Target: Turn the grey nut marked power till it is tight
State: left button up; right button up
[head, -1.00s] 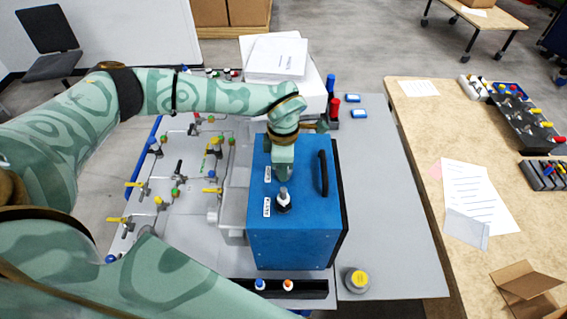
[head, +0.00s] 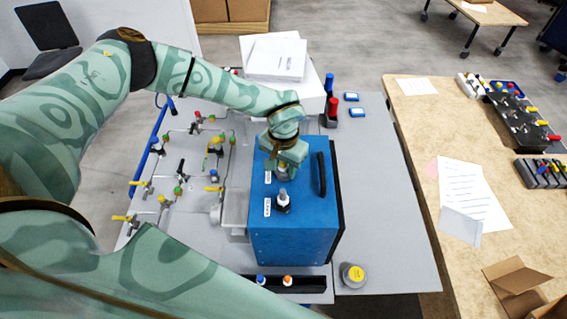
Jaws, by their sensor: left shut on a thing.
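The blue box (head: 300,222) stands on the grey table with two connectors on its top, each beside a small white label. The labels are too small to read. My left gripper (head: 283,173) points down at the rear connector and is shut on a grey nut (head: 284,177) there, mostly hidden by the fingers. The nearer connector (head: 283,201), with a dark base, white ring and grey top, stands upright and free in front of the gripper. My right gripper is not in view.
A black handle (head: 321,174) rises from the box's top, right of the gripper. A panel of valves and pipes (head: 185,160) lies to the left. A yellow-topped round container (head: 353,275) stands at front right. The grey table (head: 390,200) is clear to the right.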

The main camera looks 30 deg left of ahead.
pick_arm(q)
jog(key=o, duration=0.9)
